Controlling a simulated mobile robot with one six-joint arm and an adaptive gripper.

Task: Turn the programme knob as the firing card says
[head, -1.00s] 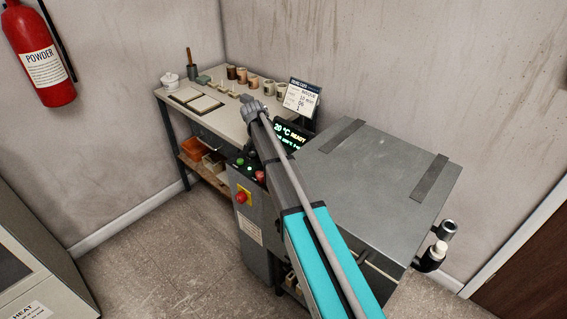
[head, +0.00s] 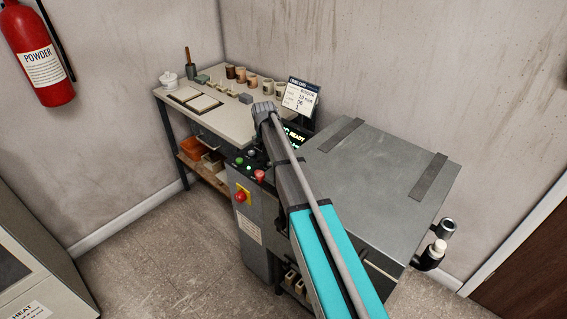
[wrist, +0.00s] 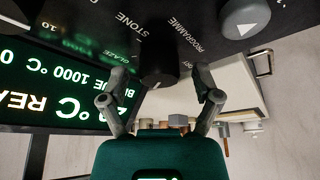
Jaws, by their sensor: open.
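The programme knob (wrist: 158,68) is black and shows in the wrist view below a dark panel marked PROGRAMME, STONE and GLAZE. My gripper (wrist: 160,84) is open, with one finger on each side of the knob and visible gaps between. I cannot tell its pointer setting. In the head view my arm hides the knob and the gripper's fingers. The firing card (head: 299,98) stands behind the controls. It seems to read BISQUE, 10 min, 06 and 1. The lit display (wrist: 60,85) shows green text including 1000 °C and part of READY.
A grey knob with a white triangle (wrist: 246,17) sits near the programme knob. Green and red buttons (head: 259,175) and a red switch on yellow (head: 242,194) are on the kiln front. The flat kiln lid (head: 360,190) lies right; a bench (head: 225,122) with pots stands behind.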

